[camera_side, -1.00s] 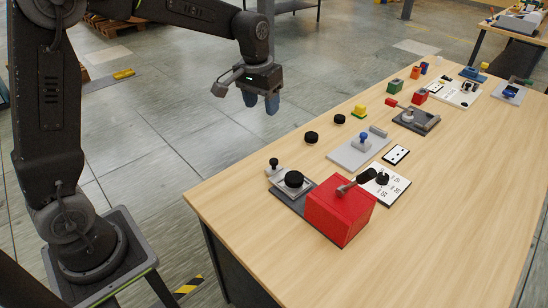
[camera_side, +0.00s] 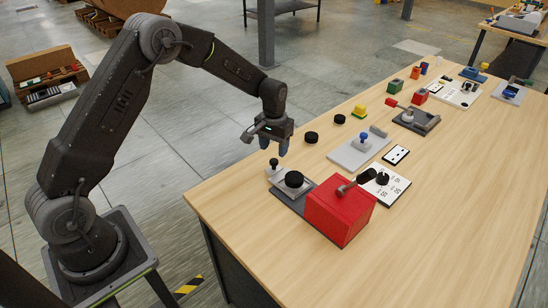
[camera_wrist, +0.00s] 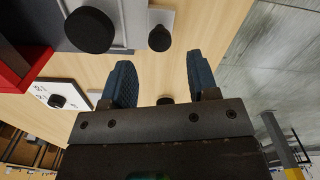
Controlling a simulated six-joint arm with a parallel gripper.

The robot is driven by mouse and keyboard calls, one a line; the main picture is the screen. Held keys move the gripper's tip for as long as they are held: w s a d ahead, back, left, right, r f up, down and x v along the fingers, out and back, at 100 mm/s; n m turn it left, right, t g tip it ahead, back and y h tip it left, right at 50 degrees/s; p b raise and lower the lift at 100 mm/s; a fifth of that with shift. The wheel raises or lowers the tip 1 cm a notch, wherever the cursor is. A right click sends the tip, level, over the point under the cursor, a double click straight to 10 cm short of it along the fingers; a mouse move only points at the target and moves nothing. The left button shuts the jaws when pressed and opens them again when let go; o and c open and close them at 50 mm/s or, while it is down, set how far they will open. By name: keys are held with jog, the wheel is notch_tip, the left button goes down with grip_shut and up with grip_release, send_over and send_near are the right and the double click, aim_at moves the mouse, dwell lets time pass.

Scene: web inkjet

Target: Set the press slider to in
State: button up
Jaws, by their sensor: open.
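No part in view is readably labelled as the press slider. A small black knob (camera_side: 274,163) stands on a light grey block at the table's near left edge, beside a larger black round knob (camera_side: 294,179) on a grey plate. In the wrist view the small knob (camera_wrist: 159,39) lies just beyond the fingertips, roughly centred between them, and the larger knob (camera_wrist: 90,30) is to its left. My gripper (camera_side: 275,147) points down above the small knob, open and empty, apart from it. Its blue fingers (camera_wrist: 160,60) are spread in the wrist view.
A red box (camera_side: 338,213) with a lever stands right of the knobs, beside a white dial panel (camera_side: 384,183). A grey plate (camera_side: 346,154) with a blue knob and black pucks (camera_side: 311,137) lie farther back. The table's front right is clear.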

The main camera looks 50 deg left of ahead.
aim_at(274, 160)
jog(key=shift+f, duration=2.25)
grip_shut()
